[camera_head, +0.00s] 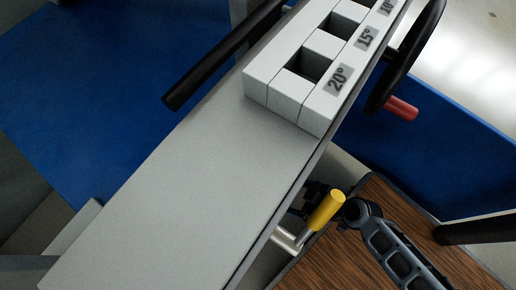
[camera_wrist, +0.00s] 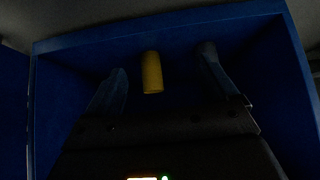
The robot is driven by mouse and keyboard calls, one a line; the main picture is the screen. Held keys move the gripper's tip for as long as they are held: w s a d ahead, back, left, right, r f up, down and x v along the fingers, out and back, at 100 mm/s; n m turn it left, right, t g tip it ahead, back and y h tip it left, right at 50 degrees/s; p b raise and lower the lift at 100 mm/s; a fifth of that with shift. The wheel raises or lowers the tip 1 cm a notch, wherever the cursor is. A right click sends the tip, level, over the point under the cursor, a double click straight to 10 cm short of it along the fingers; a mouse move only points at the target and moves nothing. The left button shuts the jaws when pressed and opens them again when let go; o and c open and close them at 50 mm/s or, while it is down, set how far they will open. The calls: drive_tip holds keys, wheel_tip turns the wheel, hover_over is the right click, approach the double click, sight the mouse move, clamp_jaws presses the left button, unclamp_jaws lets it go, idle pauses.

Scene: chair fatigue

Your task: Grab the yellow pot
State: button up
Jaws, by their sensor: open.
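No pot shape shows; the yellow thing in view is a plain yellow cylinder (camera_head: 326,210) on a silver rod, tilted, beside the long grey slab in the head view. A yellow cylinder (camera_wrist: 152,72) also shows in the dark wrist view; I cannot tell for sure that it is the same one. My gripper (camera_wrist: 162,59) is open in the wrist view, with one finger on each side of the cylinder and gaps on both sides. I cannot tell the cylinder's depth relative to the fingertips.
The grey slab (camera_head: 190,190) carries a white slotted block (camera_head: 316,95) marked with angles. A black wheel rim (camera_head: 408,60) with a red handle (camera_head: 401,108) stands at the upper right. A wood-grained panel (camera_head: 345,262) lies below. Blue walls (camera_wrist: 85,58) surround the gripper's view.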

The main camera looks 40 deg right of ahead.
drive_tip(key=w+d+f+n+t+y, duration=0.1)
drive_tip(key=w+d+n+t+y, duration=0.15)
drive_tip(key=w, duration=0.65)
drive_tip(key=w+d+n+t+y, duration=0.15)
drive_tip(key=w+y, duration=0.25)
drive_tip(key=w, duration=0.4)
drive_tip(key=shift+h, duration=0.25)
drive_tip(key=b+x, duration=0.1)
drive_tip(key=x, duration=0.3)
drive_tip(key=b+x, duration=0.1)
drive_tip(key=x, duration=0.3)
drive_tip(key=shift+s+a, duration=0.3)
drive_tip(key=shift+a, duration=0.05)
drive_tip(key=c, duration=1.4)
drive_tip(key=shift+r, duration=0.1)
